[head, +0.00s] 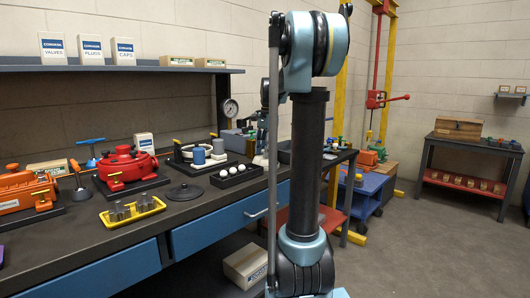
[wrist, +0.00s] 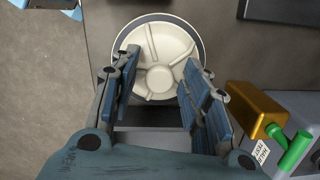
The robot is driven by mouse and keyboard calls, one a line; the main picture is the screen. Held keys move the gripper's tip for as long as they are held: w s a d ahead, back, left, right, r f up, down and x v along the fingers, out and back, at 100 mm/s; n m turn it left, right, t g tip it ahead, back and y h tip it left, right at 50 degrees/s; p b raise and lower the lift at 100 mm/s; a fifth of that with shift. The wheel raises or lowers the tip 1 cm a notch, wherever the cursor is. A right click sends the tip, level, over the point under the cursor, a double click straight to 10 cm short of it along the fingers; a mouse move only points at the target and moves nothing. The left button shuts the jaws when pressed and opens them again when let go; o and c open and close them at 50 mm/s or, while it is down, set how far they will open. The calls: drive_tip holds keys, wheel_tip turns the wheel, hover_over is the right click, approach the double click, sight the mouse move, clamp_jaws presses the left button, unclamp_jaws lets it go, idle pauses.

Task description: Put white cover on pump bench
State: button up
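The white cover (wrist: 160,62) is a round, ribbed disc with a raised hub, seen face-on in the wrist view. A dark ring shows around its edge, over a grey surface (wrist: 235,45). My gripper (wrist: 157,82) is open, its two blue-padded fingers apart and overlapping the cover's lower left and right parts. I cannot tell whether the fingers touch it. In the head view my arm hides the cover and the gripper. No bench there is clearly marked as the pump bench; a long dark workbench (head: 100,240) with blue drawers runs along the wall.
A brass block (wrist: 255,110) with a green handle (wrist: 294,150) stands right of the gripper. The long bench holds a red housing (head: 125,165), a yellow tray (head: 132,211), a dark lid (head: 185,192) and a black tray (head: 233,177). Open floor (head: 430,240) lies at right.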

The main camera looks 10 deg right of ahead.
wheel_tip(320, 180, up, 12)
drive_tip(key=d, duration=0.1)
drive_tip(key=shift+w+d, duration=0.2)
drive_tip(key=shift+w, duration=0.1)
idle(0.3)
drive_tip(key=s+a+f+n+t+h, duration=0.1)
drive_tip(key=s+f+n, duration=1.2)
drive_tip(key=s+f, duration=2)
drive_tip(key=shift+s+a+t, duration=0.55)
drive_tip(key=shift+s+t, duration=0.1)
drive_tip(key=shift+t, duration=0.25)
drive_tip(key=shift+f, duration=0.1)
